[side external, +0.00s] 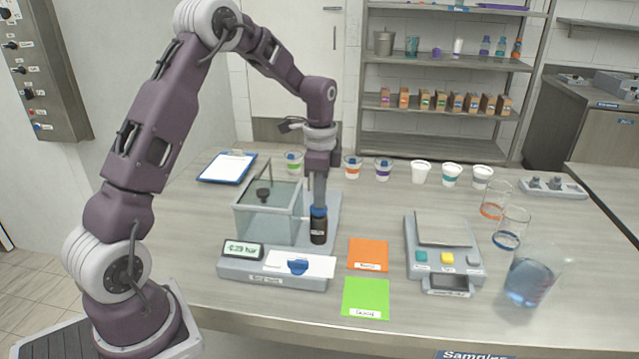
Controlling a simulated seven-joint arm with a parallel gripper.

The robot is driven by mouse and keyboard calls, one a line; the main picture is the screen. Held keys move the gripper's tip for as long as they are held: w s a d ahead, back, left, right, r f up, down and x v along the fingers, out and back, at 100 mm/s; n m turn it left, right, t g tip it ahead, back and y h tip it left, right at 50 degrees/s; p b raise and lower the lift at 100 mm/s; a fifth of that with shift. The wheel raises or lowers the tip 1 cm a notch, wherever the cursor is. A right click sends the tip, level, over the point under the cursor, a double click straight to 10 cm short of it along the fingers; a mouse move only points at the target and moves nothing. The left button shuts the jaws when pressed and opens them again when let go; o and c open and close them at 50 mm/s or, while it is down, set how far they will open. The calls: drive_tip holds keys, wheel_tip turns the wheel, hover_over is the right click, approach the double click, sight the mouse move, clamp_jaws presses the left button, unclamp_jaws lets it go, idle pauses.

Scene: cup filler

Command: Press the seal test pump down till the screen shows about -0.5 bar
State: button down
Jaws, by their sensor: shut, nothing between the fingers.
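The seal test unit (232,268) stands on the bench, with a clear tank (255,222) and a small screen (243,250) at its front left. The screen seems to read about -0.23 bar, but the digits are small. The pump (318,228) is a black upright cylinder with a blue top, right of the tank. My gripper (319,203) points straight down over the pump, shut and empty. Its tips are at the blue top and look to be touching it. The pump's plunger is hidden or too small to make out.
An orange card (368,254) and a green card (365,297) lie right of the unit. A scale (443,240), glass beakers and a beaker of blue liquid (528,280) stand further right. Several cups line the back, beside a clipboard (227,167).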

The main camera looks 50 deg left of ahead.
drive_tip(key=shift+s+f, duration=0.1)
drive_tip(key=shift+f, duration=0.15)
wheel_tip(320, 180, up, 14)
drive_tip(key=shift+w+r, duration=0.2)
idle(1.9)
wheel_tip(320, 180, up, 3)
drive_tip(key=shift+a+r, duration=0.1)
drive_tip(key=shift+r, duration=0.1)
wheel_tip(320, 180, down, 14)
drive_tip(key=shift+f, duration=0.1)
idle(0.5)
